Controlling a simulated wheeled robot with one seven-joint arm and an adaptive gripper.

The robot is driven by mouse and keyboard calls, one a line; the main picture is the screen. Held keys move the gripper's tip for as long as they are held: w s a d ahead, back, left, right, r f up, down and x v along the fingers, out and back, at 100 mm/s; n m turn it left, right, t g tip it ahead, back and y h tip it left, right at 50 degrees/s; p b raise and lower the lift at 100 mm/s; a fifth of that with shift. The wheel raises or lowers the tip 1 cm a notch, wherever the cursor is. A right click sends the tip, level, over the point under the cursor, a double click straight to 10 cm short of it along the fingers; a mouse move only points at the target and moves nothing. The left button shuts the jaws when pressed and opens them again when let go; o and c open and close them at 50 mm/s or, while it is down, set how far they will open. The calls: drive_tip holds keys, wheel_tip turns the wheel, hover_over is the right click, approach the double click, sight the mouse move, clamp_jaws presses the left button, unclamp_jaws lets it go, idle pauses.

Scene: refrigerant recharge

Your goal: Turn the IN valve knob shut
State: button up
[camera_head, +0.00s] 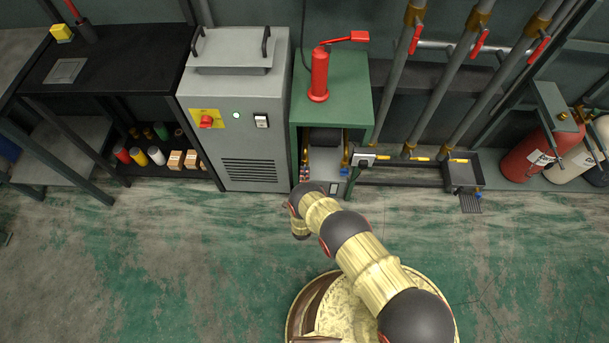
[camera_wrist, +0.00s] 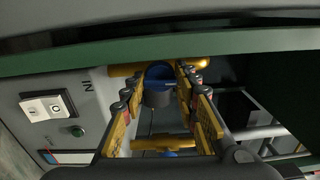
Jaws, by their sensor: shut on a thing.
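The IN valve knob (camera_wrist: 158,76) is blue on top with a grey body, beside the "IN" lettering on the pale machine panel in the wrist view. A yellow pipe runs behind it. My gripper (camera_wrist: 161,82) has its two yellow fingers on either side of the knob and is shut on it. The knob's turn angle cannot be read. In the head view my gripper (camera_head: 305,173) is small at the front left of the machine (camera_head: 326,157) under the green cabinet, and the IN knob cannot be made out there.
A second yellow pipe (camera_wrist: 160,143) with a blue part lies lower in the wrist view. The green cabinet's edge (camera_wrist: 150,54) runs close above my fingers. A grey unit (camera_head: 240,120) stands left of the cabinet. The green floor (camera_head: 150,250) in front is clear.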

drive_tip(key=shift+c, duration=1.3)
drive_tip(key=shift+n, duration=0.4)
drive_tip(key=o, duration=1.2)
drive_tip(key=shift+c, duration=0.2)
drive_tip(key=s, duration=1.2)
drive_tip(key=shift+a, duration=0.2)
